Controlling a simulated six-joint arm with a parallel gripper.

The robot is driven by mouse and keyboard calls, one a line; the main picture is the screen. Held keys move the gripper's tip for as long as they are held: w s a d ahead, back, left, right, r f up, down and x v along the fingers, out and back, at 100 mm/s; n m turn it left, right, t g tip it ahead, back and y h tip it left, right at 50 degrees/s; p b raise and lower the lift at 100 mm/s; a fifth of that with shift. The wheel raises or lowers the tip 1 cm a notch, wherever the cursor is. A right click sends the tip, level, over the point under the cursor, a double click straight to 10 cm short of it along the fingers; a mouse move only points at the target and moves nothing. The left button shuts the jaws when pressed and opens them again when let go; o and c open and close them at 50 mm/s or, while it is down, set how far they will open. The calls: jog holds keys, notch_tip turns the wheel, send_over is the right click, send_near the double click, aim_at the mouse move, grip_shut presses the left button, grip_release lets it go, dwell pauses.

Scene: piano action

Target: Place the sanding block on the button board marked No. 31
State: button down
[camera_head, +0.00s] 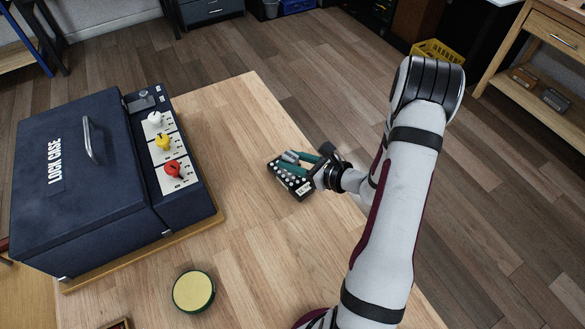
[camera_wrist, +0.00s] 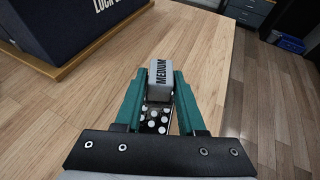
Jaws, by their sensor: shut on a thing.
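My gripper (camera_wrist: 160,90) has two green fingers shut on a grey sanding block (camera_wrist: 161,78), which reads MEDIUM in the wrist view. In the head view the gripper (camera_head: 302,160) reaches in from the right, with the small block (camera_head: 290,157) between its fingertips. The black button board (camera_head: 284,181), with several white round buttons, lies under the gripper near the table's far right edge. It also shows between the fingers in the wrist view (camera_wrist: 152,126). The block is over or very near the board; I cannot tell whether they touch. A pale label on the board is too small to read.
A large dark blue lock case (camera_head: 75,180) stands at the left, with white, yellow and red knobs on its side panel. A round yellow-and-green tin (camera_head: 194,291) sits at the front. The wooden table (camera_head: 235,210) is clear between the case and the board.

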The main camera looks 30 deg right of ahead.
aim_at(293, 176)
jog(key=shift+f, duration=1.85)
jog(key=shift+f, duration=0.1)
jog(key=c, duration=0.5)
grip_release()
